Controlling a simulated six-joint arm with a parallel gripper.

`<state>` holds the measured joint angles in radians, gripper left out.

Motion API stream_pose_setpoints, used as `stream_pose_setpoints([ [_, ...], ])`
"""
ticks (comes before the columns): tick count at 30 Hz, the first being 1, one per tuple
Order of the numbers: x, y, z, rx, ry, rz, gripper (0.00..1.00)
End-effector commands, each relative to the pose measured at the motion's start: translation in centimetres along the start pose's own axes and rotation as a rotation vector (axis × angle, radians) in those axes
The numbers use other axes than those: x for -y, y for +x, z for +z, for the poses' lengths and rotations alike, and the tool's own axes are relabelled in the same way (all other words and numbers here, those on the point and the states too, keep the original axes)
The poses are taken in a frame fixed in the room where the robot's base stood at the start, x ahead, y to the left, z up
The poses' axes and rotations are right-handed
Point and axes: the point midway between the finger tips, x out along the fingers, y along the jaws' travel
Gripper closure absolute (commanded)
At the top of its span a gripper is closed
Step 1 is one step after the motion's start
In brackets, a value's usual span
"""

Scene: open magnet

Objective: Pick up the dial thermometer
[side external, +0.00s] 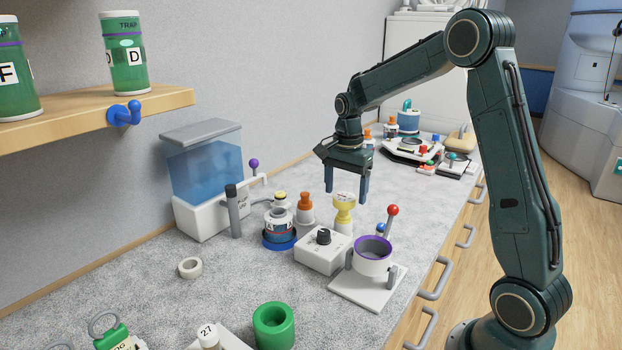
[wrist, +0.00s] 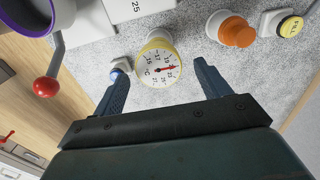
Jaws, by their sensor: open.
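The dial thermometer (side external: 344,207) stands upright on the counter, with a yellow head on a pale base. In the wrist view my gripper (wrist: 163,85) has a finger on either side of the dial. I cannot tell the remaining height gap exactly.
A box with a black knob (side external: 322,250) and a purple-rimmed cup on a stand with a red-ball lever (side external: 392,211) are close by. An orange-capped bottle (side external: 305,208) stands left of the thermometer. A small blue-knobbed part (wrist: 120,70) lies near my left finger.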

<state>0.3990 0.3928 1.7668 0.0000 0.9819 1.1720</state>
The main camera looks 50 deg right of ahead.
Motion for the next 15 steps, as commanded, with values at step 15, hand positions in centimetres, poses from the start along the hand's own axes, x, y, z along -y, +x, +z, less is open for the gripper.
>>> stream_pose_setpoints([
  [15,-0.1,2.6,0.4,0.001,-0.001,0.004,0.24],
])
